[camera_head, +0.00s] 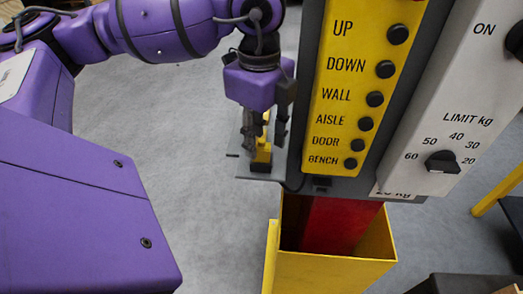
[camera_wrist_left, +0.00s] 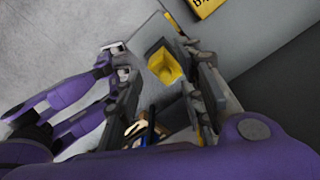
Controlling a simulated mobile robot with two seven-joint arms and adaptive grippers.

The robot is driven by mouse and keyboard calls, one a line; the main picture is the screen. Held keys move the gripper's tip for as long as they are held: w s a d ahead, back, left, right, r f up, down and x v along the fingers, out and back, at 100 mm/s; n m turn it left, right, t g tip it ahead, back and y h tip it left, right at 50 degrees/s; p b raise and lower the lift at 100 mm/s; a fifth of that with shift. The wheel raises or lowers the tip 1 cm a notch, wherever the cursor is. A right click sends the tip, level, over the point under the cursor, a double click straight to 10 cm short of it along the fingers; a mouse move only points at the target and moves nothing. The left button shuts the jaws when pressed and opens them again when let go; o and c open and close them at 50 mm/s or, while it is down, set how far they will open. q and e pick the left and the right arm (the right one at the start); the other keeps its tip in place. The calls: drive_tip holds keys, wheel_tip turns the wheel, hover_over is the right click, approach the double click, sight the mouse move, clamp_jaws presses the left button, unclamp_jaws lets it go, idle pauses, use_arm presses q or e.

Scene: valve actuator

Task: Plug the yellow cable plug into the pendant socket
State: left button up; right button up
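The yellow plug (camera_head: 262,155) stands on a small grey ledge (camera_head: 243,171) at the left of the pendant. It also shows in the left wrist view (camera_wrist_left: 166,68). My left gripper (camera_head: 265,138) points down over the plug. Its fingers are apart on either side of it; a gap shows at one finger, and contact with the other is unclear. The yellow pendant panel (camera_head: 348,90) has several black buttons. A small dark part (camera_head: 321,183) under its lower edge may be the socket; its opening cannot be made out. My right gripper is not in view.
A white panel (camera_head: 455,95) with a limit knob stands right of the pendant. Below is an open yellow bin (camera_head: 335,272) around a red post (camera_head: 338,225). Grey floor (camera_head: 200,200) is clear at left. A dark cable (camera_head: 294,187) runs beside the ledge.

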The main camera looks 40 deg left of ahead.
use_arm(q)
drive_tip(key=shift+f, duration=0.9)
drive_tip(key=shift+c, duration=0.5)
clamp_jaws()
drive_tip(key=shift+r, duration=0.1)
drive_tip(key=shift+w+r, duration=0.1)
drive_tip(key=shift+r, duration=0.5)
drive_tip(key=s+d+r+b, duration=0.1)
drive_tip(key=s+d+r, duration=0.2)
drive_tip(key=s+r, duration=0.8)
drive_tip(key=s, duration=0.2)
drive_tip(key=shift+s+d+r, duration=0.15)
drive_tip(key=shift+s+r, duration=0.15)
drive_tip(key=shift+s, duration=0.1)
